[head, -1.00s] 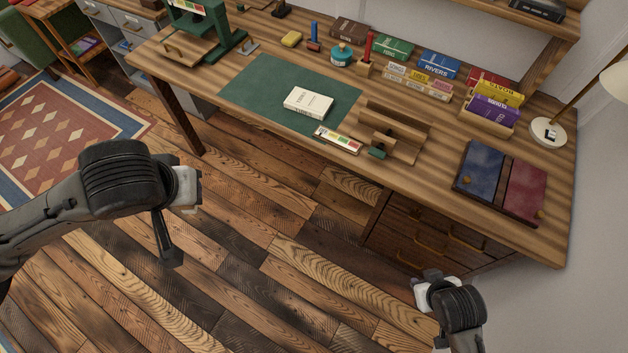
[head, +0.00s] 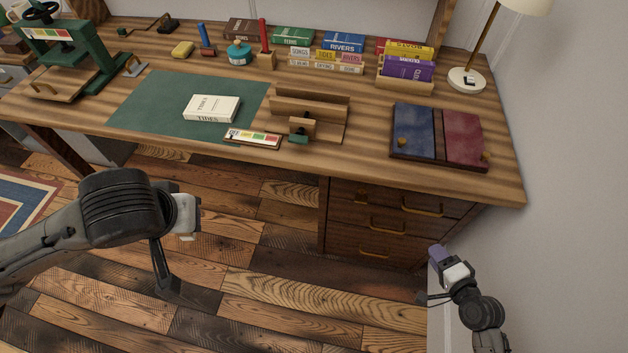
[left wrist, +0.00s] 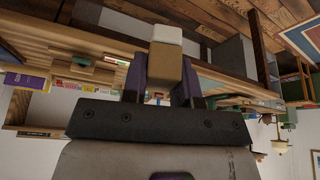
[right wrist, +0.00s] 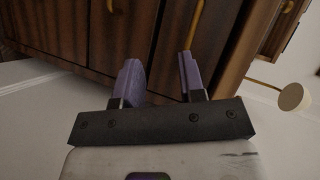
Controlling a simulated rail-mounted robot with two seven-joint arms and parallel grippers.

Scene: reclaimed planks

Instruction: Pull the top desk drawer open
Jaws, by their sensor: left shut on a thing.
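The desk's dark drawer unit is below its right end; the top drawer (head: 365,200) looks shut, with a brass handle (head: 422,209). My right gripper (head: 435,268) is open and empty, to the right of and below that handle, apart from the drawers. In the right wrist view its purple fingers (right wrist: 160,75) stand apart before dark wood fronts, with a brass handle (right wrist: 195,20) beyond them; which drawer it belongs to I cannot tell. My left gripper (left wrist: 161,85) is shut on a tan block with a white end (left wrist: 166,48). Its fingers are not clear in the head view.
The desk top (head: 330,165) overhangs the drawers. On it lie a blue and red folder-like board (head: 440,135), a wooden stand (head: 310,105), a white book (head: 212,108) on a green mat (head: 140,100), and several books. A wall (head: 570,200) closes the right side. Open floor lies in front.

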